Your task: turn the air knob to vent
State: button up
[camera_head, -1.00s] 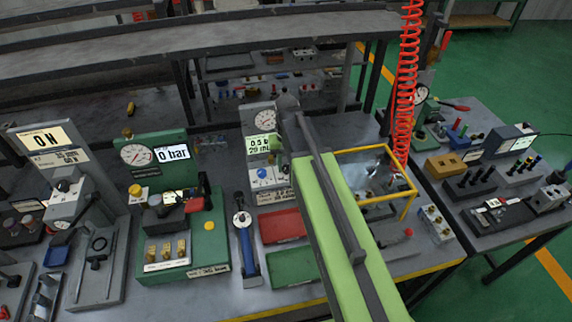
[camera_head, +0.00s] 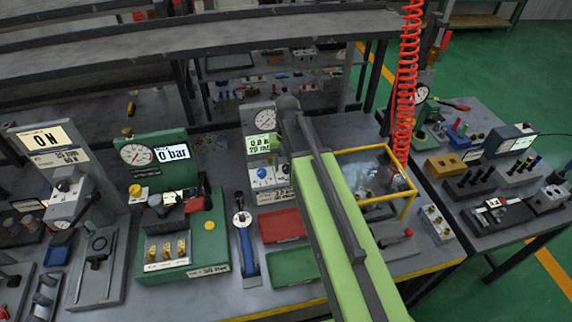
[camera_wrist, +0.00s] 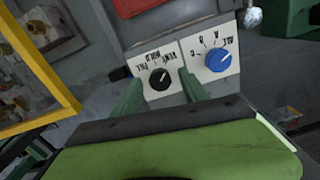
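The air knob (camera_wrist: 160,79) is a small black round knob on a white label plate, upside down in the wrist view. FILL, HOLD and VENT are printed beside it. Its pale mark points to the upper right; I cannot tell surely which word it meets. My gripper (camera_wrist: 160,90) is open, its two green fingers on either side of the knob with gaps showing. In the head view my arm hides the knob. The grey gauge unit (camera_head: 259,116) there has a round dial and a green-lit display that seems to read 0.00.
A blue selector knob (camera_wrist: 218,60) sits close beside the air knob; it also shows in the head view (camera_head: 263,173). A yellow-framed clear box (camera_head: 408,203) stands right of my arm. A red tray (camera_head: 283,226) and a green tray (camera_head: 292,268) lie in front of the unit.

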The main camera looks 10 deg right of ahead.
notch_tip(320, 180, up, 18)
jog(key=p, duration=1.7)
jog(key=shift+f, duration=0.25)
jog(key=b, duration=0.8)
send_over(286, 167)
jog(key=s, duration=0.2)
notch_tip(286, 167, down, 8)
jog(key=s+f+n+b, duration=0.1)
jog(key=s+f+b, duration=0.4)
jog(key=s, duration=0.3)
jog(key=shift+s+d+f, duration=0.15)
jog(key=shift+s+f, duration=0.05)
